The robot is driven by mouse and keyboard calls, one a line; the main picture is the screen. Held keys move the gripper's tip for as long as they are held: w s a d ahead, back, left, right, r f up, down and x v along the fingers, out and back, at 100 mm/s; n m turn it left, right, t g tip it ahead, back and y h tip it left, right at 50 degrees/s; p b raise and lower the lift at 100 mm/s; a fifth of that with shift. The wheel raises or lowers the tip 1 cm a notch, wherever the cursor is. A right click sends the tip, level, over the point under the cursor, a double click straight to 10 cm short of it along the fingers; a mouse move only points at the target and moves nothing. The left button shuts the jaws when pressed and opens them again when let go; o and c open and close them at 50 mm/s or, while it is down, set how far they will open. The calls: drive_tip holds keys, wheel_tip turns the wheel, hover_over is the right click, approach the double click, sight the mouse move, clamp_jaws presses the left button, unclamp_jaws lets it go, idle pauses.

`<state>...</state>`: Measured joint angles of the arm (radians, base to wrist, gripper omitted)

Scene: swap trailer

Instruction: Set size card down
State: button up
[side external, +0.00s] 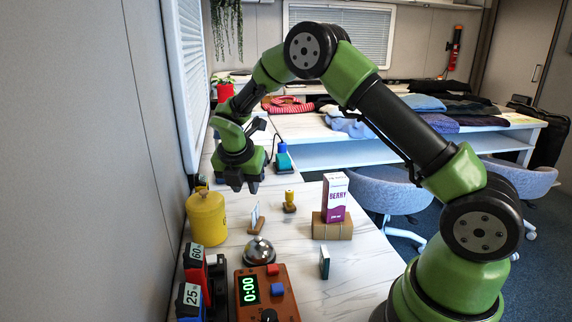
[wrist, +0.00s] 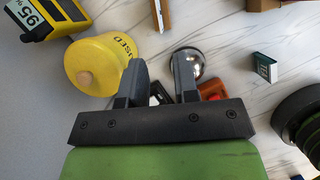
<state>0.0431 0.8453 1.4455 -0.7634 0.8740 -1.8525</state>
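A thin pale card (side external: 255,215) stands upright in a small wooden holder (side external: 262,229) on the marble-look table; its face is too small to read, so I cannot tell if it is the size card. Part of a wooden piece, possibly that holder, shows at the top of the wrist view (wrist: 161,14). My gripper (side external: 244,186) hangs above the table, behind the yellow canister and apart from the card. In the wrist view my gripper (wrist: 158,66) has its fingers apart with nothing held between them.
A yellow canister (side external: 207,219) stands at the left by the wall. A silver bell (side external: 260,251), an orange timer (side external: 267,292), a dark green-and-white block (side external: 324,262) and a BERRY box (side external: 335,198) on a brown block (side external: 332,229) are nearby. Bare table lies between them.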

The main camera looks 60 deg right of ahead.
drive_tip(key=s+a+r+m+t+y, duration=0.1)
drive_tip(key=s+a+r+m+y, duration=0.15)
drive_tip(key=s+r+m, duration=0.45)
drive_tip(key=s+a+r+m+t+y, duration=0.1)
drive_tip(key=s+a+r+m, duration=0.25)
drive_tip(key=r+m, duration=0.35)
drive_tip(key=s+a+r+m+t+y, duration=0.1)
drive_tip(key=s+a+r+m, duration=0.1)
drive_tip(key=s+m, duration=0.4)
drive_tip(key=s+a+r+m+t+y, duration=0.1)
drive_tip(key=s+a+m+t, duration=0.1)
drive_tip(key=s+m, duration=0.4)
drive_tip(key=s, duration=0.3)
drive_tip(key=shift+s+a+r+m+y, duration=0.15)
drive_tip(key=shift+r+m+y, duration=0.15)
drive_tip(key=shift+r+y, duration=0.05)
